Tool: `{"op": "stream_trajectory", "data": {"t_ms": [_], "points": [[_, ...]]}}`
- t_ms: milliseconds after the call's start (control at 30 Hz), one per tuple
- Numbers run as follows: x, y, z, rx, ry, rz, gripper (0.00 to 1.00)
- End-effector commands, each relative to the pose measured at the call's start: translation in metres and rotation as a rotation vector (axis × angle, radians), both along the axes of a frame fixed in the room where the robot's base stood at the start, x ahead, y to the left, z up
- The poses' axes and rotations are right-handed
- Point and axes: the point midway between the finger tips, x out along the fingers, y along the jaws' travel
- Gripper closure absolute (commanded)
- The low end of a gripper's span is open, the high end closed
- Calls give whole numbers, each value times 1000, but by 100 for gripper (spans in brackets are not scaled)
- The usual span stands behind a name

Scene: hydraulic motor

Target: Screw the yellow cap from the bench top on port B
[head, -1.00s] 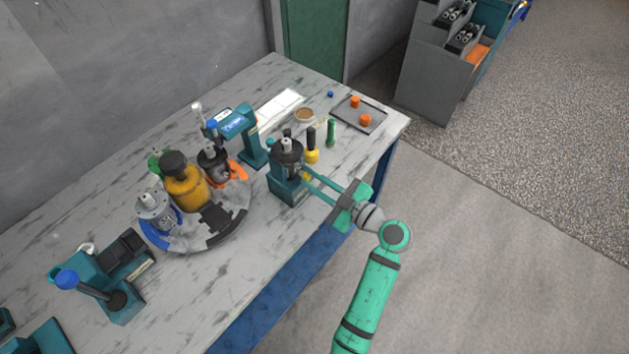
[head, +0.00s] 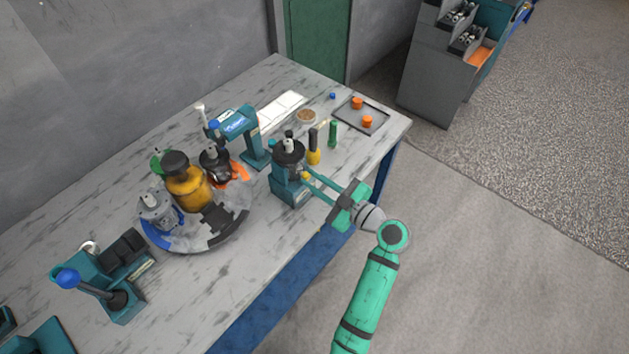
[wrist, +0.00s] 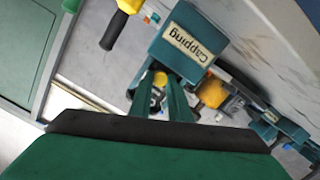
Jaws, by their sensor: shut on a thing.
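The motor (head: 290,152), dark with a light shaft on top, stands upright in a teal stand (head: 290,190), which reads "Capping" in the wrist view (wrist: 185,42). My gripper (head: 308,177) reaches in from the right, level with the motor's side. Its fingers are shut on the yellow cap (head: 305,175), which also shows between the fingertips in the wrist view (wrist: 160,79). The cap is at the side of the motor. Port B itself is hidden by the cap and fingers, so I cannot tell how far the cap is seated.
A black-and-yellow tool (head: 314,157) and a green one (head: 333,134) stand just behind the gripper. A round turntable (head: 160,238) with several motors is at left. A tray (head: 376,122) with orange caps lies at the far right corner. The bench front is clear.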

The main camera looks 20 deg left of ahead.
Motion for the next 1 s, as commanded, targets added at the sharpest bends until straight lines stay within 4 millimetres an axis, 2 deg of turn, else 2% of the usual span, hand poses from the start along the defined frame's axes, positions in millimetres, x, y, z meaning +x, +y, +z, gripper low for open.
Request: {"op": "stream_trajectory", "data": {"t_ms": [167, 533, 1000], "points": [[0, 2, 0, 23, 64, 4, 100], [2, 2, 0, 155, 426, 4, 100], [2, 2, 0, 185, 513, 3, 100]]}}
